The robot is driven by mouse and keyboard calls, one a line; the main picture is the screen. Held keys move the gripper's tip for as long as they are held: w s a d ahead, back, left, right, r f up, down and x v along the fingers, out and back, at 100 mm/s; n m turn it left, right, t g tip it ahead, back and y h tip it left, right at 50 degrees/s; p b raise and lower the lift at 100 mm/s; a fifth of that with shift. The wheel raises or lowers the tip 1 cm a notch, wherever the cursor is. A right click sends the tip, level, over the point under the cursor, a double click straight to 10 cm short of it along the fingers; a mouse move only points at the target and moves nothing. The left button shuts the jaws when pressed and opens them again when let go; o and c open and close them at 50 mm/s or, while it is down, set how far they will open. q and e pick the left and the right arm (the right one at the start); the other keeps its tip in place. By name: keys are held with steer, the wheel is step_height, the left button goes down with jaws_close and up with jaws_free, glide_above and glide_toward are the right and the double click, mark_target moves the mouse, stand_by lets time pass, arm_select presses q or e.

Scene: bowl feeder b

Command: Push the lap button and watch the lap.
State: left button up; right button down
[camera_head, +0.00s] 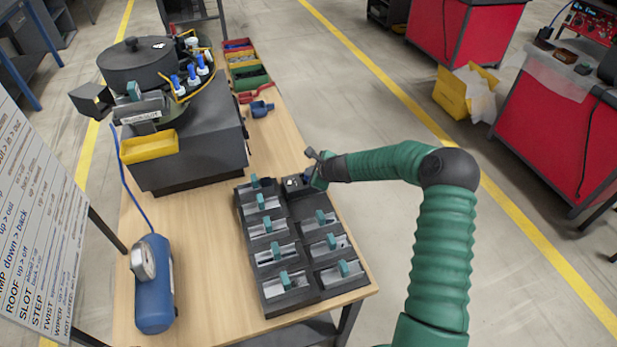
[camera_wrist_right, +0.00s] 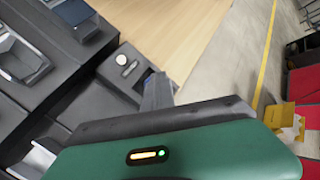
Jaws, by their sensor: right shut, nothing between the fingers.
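A small dark box (camera_head: 293,184) sits at the far right corner of the black slotted tray, and a pale round button (camera_wrist_right: 121,59) shows on its top in the right wrist view. A second small mark lies beside that button. My right gripper (camera_head: 313,168) is shut and empty, right beside this box; its fingertip (camera_wrist_right: 157,92) shows close to the box in the wrist view. I cannot tell whether it touches the box. The bowl feeder, with a black round bowl (camera_head: 137,62), stands on a dark grey base (camera_head: 195,150) at the back left. My left gripper is out of view.
The black tray (camera_head: 308,278) holds several slots with teal tabs. A blue tank (camera_head: 155,298) with a gauge stands at the front left. A yellow bin (camera_head: 149,146) hangs at the feeder. Coloured bins (camera_head: 250,76) line the back. Bare wood (camera_head: 205,260) lies between tank and tray.

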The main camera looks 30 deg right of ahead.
steer(key=shift+a+f, duration=0.1)
steer(key=shift+f, duration=0.15)
steer(key=shift+r, duration=0.1)
stand_by(0.3)
steer(key=shift+r+p, duration=0.55)
steer(key=shift+r, duration=0.25)
step_height(320, 180, up, 5)
steer(key=p, duration=0.4)
steer(key=shift+p, duration=0.3)
